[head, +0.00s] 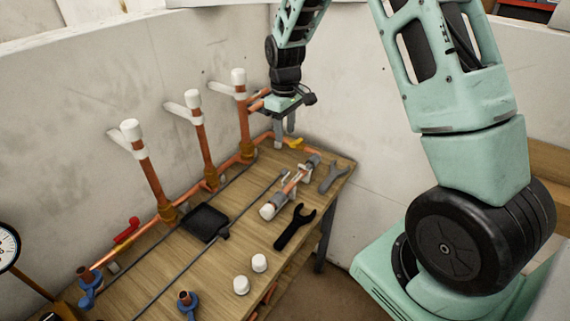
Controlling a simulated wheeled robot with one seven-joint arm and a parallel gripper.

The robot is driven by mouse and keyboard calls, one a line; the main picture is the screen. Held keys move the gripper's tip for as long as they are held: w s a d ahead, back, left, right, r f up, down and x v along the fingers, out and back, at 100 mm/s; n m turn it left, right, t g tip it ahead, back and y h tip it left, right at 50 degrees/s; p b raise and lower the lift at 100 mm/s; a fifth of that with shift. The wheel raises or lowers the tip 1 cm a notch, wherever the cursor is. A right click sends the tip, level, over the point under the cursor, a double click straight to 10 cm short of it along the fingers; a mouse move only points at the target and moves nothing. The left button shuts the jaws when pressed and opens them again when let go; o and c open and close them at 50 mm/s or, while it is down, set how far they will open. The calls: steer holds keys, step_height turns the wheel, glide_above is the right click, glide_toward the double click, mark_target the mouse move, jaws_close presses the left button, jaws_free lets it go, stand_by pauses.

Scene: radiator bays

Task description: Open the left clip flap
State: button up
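Three upright copper pipes with white caps stand along the wall. A white piece juts out beside the top of each; the left one (117,138) is by the left pipe (150,178). I cannot tell for sure whether these white pieces are the clip flaps. My gripper (285,138) is at the back right, to the right of the right pipe (243,130). Its two grey fingers point down with a gap between them, and nothing shows between them. It is well apart from the left pipe.
A red lever (127,230) is at the left. A yellow piece (296,144) lies near my gripper.

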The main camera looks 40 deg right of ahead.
mark_target(285, 169)
step_height(285, 169, down, 14)
steer(key=p, duration=0.3)
jaws_close()
